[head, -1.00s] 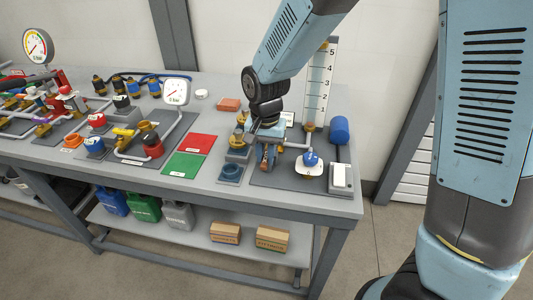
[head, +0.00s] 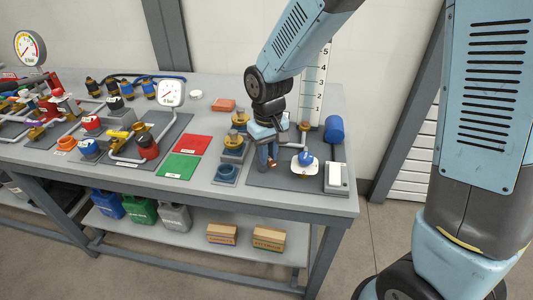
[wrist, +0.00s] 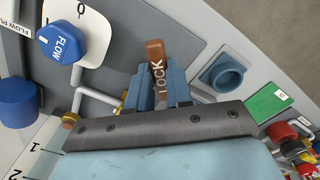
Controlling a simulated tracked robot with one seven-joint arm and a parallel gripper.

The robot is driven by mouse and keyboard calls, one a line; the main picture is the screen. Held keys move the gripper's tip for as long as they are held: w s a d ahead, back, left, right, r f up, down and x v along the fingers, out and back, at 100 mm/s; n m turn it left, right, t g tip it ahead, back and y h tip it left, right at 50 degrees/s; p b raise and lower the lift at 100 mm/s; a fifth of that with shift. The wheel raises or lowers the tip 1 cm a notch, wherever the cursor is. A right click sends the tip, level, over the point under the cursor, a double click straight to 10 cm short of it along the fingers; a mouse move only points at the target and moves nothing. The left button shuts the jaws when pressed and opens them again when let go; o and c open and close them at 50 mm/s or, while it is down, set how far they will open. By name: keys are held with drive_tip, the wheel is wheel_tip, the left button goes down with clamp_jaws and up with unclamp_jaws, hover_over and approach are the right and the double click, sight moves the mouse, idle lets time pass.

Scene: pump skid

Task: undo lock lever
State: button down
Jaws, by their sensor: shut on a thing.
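The lock lever (wrist: 155,52) is orange-brown and marked LOCK. In the wrist view it stands between the two blue fingers of my gripper (wrist: 156,85), which is shut on it. Its end sticks out past the fingertips. In the head view my gripper (head: 267,153) points down over the grey plate at the right of the bench, and only a small brown end of the lever (head: 271,163) shows below the fingers. The lever's pivot and the fitting it sits on are hidden by my gripper.
A blue FLOW knob (head: 306,157) on a white dial stands close right of my gripper. Brass fittings (head: 237,142) and a blue ring (head: 227,173) lie to the left. A tall scale (head: 313,90) and a blue cylinder (head: 334,130) stand behind.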

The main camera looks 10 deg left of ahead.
drive_tip(key=n, duration=0.3)
drive_tip(key=w+d+n, duration=0.1)
drive_tip(key=n, duration=0.1)
drive_tip(key=shift+n, duration=0.3)
drive_tip(key=shift+w+d+n, duration=0.1)
drive_tip(key=shift+w+n, duration=0.15)
drive_tip(key=shift+n, duration=0.75)
drive_tip(key=shift+w+n, duration=0.25)
drive_tip(key=shift+n, duration=0.75)
drive_tip(key=c, duration=1)
unclamp_jaws()
drive_tip(key=shift+r, duration=0.1)
wheel_tip(320, 180, up, 14)
drive_tip(key=shift+f, duration=0.25)
